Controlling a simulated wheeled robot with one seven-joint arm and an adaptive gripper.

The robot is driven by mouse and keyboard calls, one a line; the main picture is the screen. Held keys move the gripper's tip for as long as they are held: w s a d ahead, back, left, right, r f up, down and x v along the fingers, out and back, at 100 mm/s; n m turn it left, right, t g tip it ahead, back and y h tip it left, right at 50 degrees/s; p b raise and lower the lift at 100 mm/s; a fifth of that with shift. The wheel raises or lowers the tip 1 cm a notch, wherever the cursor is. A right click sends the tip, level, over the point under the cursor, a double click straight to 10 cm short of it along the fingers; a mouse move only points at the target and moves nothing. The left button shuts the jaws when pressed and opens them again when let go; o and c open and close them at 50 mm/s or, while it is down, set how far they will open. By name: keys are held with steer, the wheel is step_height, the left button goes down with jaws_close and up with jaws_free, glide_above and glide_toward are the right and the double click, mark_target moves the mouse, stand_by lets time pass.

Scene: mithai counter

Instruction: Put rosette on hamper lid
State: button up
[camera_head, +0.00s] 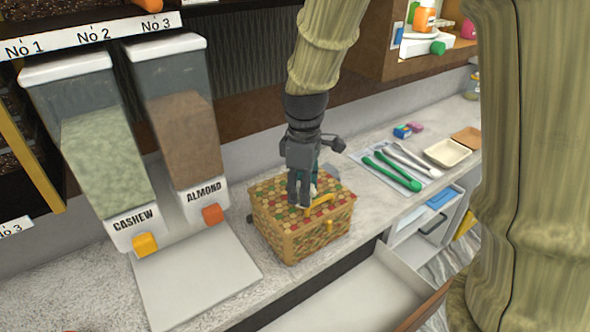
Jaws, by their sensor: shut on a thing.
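The hamper (291,245) is a woven tan box on the counter. My gripper (299,202) points down over the middle of the lid, behind the handle. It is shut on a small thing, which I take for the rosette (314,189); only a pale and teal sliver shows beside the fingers. The fingers hide the rest, and I cannot tell whether it touches the lid.
Cashew (101,150) and almond (178,125) dispensers stand left, above a white tray (193,278). Green (392,170) and white tongs (411,160) and a cream dish (446,153) lie right. An open drawer (345,298) is in front. A wooden shelf (375,50) hangs behind.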

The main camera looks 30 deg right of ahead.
steer(key=w+d+p, duration=0.1)
steer(key=w, duration=0.2)
steer(key=w+d+f+p, duration=0.1)
steer(key=w, duration=0.3)
steer(key=w+d+p, duration=0.1)
steer(key=w+p, duration=0.1)
steer(key=w, duration=0.2)
steer(key=shift+d+f, duration=0.15)
steer(key=shift+d, duration=0.25)
steer(key=shift+w+f+p, duration=0.1)
steer(key=shift+f+p, duration=1)
steer(key=shift+f, duration=0.7)
steer(key=shift+f, duration=0.15)
steer(key=o, duration=0.8)
steer(key=shift+c, duration=0.2)
steer(key=shift+r, duration=0.25)
step_height(320, 180, up, 7)
steer(key=b, duration=0.3)
steer(key=shift+r, duration=0.2)
